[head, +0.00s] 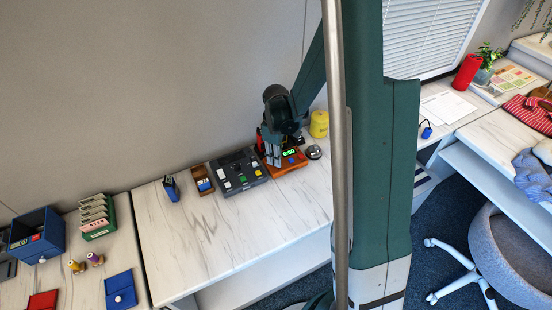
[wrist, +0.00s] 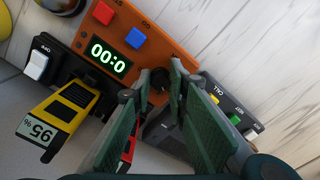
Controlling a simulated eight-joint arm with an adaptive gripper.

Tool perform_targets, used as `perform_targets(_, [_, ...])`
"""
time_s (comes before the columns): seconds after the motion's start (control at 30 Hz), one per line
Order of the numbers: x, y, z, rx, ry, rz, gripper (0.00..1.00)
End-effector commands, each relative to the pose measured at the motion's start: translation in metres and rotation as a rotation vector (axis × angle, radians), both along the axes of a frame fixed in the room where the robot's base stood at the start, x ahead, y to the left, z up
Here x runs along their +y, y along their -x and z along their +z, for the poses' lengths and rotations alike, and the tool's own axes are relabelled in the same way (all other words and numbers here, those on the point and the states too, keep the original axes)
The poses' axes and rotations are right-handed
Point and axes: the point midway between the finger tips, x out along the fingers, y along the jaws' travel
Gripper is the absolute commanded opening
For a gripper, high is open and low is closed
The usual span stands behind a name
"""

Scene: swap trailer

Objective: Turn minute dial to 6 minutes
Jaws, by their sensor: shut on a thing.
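An orange-brown timer box (head: 296,166) sits at the right end of the near table, and it also fills the upper middle of the wrist view (wrist: 108,22). Its green display (wrist: 109,55) appears upside down there and reads 0:00. A red button (wrist: 103,13) and a blue button (wrist: 135,38) sit on the same face. The black minute dial (wrist: 158,82) is at the box's edge, between my gripper's fingertips (wrist: 160,84), its markings hidden. My gripper, also in the head view (head: 273,160), is shut on the dial.
A dark button panel (head: 240,172) lies beside the timer on the left. A bell (head: 314,152) and a yellow container (head: 319,124) stand close on the right. A yellow-black device (wrist: 65,108) and a switch box (wrist: 36,65) are near my fingers. The table's front is clear.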

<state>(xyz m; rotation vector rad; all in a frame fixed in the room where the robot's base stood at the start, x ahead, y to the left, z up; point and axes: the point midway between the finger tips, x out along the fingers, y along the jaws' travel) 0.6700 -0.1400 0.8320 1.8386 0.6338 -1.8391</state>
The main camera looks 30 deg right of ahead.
Motion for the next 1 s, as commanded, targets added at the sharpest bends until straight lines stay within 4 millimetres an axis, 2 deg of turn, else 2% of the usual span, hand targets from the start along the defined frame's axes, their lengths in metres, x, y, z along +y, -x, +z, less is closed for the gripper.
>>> perform_targets(1.0, [0.0008, -0.0005, -0.0008, 0.0, -0.001, -0.889, 0.04])
